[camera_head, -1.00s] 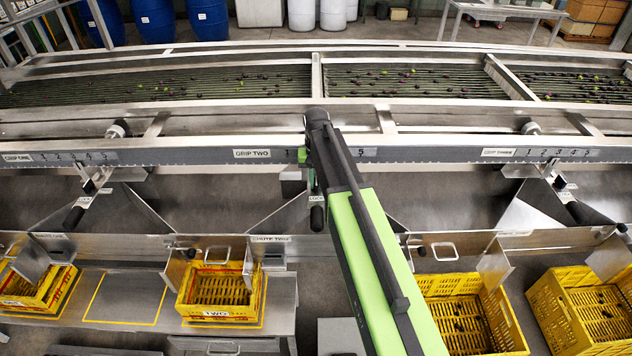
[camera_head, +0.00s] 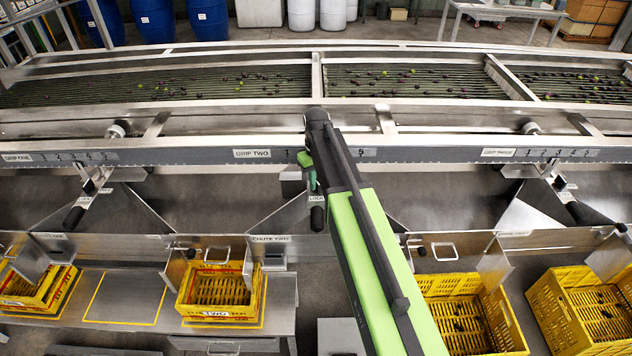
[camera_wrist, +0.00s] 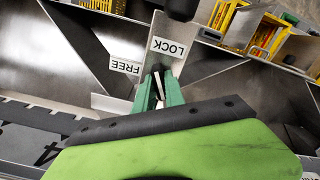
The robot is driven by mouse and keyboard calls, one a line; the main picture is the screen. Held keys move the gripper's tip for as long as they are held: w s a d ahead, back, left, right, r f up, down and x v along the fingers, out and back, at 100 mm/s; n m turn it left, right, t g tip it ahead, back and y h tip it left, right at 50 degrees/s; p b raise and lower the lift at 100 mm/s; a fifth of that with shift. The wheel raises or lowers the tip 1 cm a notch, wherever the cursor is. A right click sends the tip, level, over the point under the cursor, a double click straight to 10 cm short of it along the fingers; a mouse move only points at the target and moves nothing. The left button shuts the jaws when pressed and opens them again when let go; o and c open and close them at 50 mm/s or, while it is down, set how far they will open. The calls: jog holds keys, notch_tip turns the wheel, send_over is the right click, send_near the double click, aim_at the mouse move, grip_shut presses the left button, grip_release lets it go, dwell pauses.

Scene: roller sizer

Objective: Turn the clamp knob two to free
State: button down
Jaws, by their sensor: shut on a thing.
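I cannot read which label the knob points to.
A black handle (camera_head: 317,218) hangs below the LOCK label. The long scale rail (camera_head: 200,157) runs across in front of the rollers. Yellow crates (camera_head: 217,290) stand below the chutes, and slanted metal chute walls (camera_head: 280,225) flank the lever.

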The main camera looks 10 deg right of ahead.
dwell(0.5)
jog(key=c, duration=1.4)
grip_release()
notch_tip(320, 180, up, 18)
jog(key=p, duration=1.7)
jog(key=shift+f, duration=0.25)
jog(key=shift+f, duration=0.1)
